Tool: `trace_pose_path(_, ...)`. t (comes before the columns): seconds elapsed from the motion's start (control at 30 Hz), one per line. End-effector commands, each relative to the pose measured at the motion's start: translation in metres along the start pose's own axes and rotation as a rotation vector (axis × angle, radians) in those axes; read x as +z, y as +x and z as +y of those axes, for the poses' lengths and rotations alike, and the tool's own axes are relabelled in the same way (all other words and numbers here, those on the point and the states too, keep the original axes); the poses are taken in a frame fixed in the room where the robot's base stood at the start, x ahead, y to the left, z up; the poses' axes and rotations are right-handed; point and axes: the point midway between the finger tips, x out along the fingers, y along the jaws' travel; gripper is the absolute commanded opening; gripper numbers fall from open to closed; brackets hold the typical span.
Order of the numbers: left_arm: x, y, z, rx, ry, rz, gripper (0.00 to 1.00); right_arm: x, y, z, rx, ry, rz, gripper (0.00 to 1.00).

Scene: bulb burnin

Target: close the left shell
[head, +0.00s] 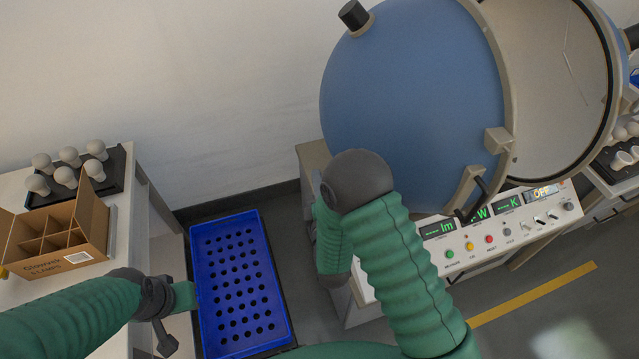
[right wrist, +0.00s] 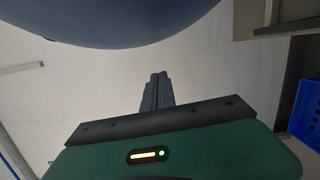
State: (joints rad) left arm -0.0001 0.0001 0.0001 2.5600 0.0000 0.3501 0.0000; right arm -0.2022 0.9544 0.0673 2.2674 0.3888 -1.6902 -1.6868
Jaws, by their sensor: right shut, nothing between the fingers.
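The left shell (head: 410,90) is a large blue hemisphere with a beige rim and a dark knob on top. It stands open, swung apart from the other half (head: 555,70), whose pale inside and black-edged rim show. A black handle (head: 475,202) sits at the left shell's lower rim. In the right wrist view the shell's blue curve (right wrist: 120,15) crosses the top, and my right gripper (right wrist: 157,90) is shut and empty below it, apart from it in the picture. In the head view its fingers are not clear near my arm. My left gripper (head: 160,315) is low at left; its jaws are unclear.
A control panel (head: 490,240) with green readouts stands under the sphere. A blue perforated tray (head: 262,235) lies at centre left. A cardboard box (head: 95,215) and several bulbs on a black tray (head: 117,165) stand on the left table. A yellow floor stripe (head: 540,290) runs at lower right.

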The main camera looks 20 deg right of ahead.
Motion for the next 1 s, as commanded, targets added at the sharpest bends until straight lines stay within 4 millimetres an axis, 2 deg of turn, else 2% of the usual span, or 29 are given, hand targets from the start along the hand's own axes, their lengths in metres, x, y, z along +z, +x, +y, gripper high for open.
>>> trace_pose_path(0.23, -0.003, -0.012, 0.000, 0.000, 0.000, 0.000, 0.20, 0.001, 0.054, 0.003, 0.001, 0.002, -0.001, 0.00)
trace_pose_path(0.33, -0.004, -0.018, 0.000, 0.000, 0.000, 0.000, 0.20, 0.022, 0.056, 0.002, -0.003, 0.000, -0.004, 0.00)
trace_pose_path(0.5, -0.005, -0.021, 0.000, 0.000, 0.000, 0.000, 0.20, 0.036, 0.060, 0.001, -0.001, 0.002, 0.001, 0.00)
trace_pose_path(1.0, -0.004, -0.019, 0.000, 0.000, 0.000, 0.000, 0.20, 0.044, 0.061, -0.001, -0.001, 0.001, 0.001, 0.00)
